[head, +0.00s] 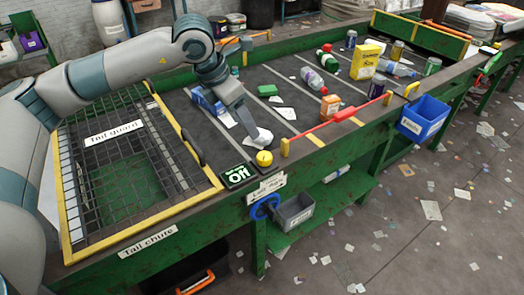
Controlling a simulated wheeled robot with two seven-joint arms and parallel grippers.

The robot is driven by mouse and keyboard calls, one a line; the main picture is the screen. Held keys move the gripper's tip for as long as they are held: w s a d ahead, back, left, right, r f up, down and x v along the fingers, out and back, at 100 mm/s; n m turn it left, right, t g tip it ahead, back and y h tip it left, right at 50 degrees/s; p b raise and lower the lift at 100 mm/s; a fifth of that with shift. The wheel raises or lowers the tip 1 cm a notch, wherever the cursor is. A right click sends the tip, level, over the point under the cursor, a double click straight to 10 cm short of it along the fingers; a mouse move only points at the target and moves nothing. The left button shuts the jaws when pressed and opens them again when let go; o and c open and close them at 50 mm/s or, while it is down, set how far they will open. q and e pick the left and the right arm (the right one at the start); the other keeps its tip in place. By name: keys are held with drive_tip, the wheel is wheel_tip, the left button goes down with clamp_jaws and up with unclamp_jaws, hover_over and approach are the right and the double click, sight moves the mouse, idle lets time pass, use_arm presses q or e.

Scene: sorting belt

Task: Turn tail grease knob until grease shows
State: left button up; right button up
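A blue handwheel (263,207) is on the green front side of the belt frame, under a white label (266,188) too small to read surely. A round yellow knob or button (264,158) sits on the frame's top edge above it. I cannot tell for sure which is the tail grease knob, and I see no grease. My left gripper (249,132) points down over the belt, just behind the yellow knob and apart from the handwheel. A white crumpled piece (264,136) lies at its tip; whether they touch is unclear. Its finger opening is not clear. My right gripper is out of view.
The tail guard (120,165), a yellow-framed mesh, is at left. A black sign (237,175) reads "Off". A red bar (338,115) runs along the belt's front edge. A grey bin (296,212) is right of the handwheel; a blue bin (423,117) hangs farther right. Bottles and boxes lie on the belt.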

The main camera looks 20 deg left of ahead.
sight(264, 156)
use_arm(q)
drive_tip(key=p+x, duration=0.5)
drive_tip(key=x, duration=0.8)
drive_tip(key=shift+w+d+f, duration=0.1)
drive_tip(key=shift+w+f, duration=0.05)
drive_tip(key=shift+f, duration=0.1)
drive_tip(key=shift+x, duration=0.75)
drive_tip(key=c, duration=1)
drive_tip(key=shift+c, duration=0.2)
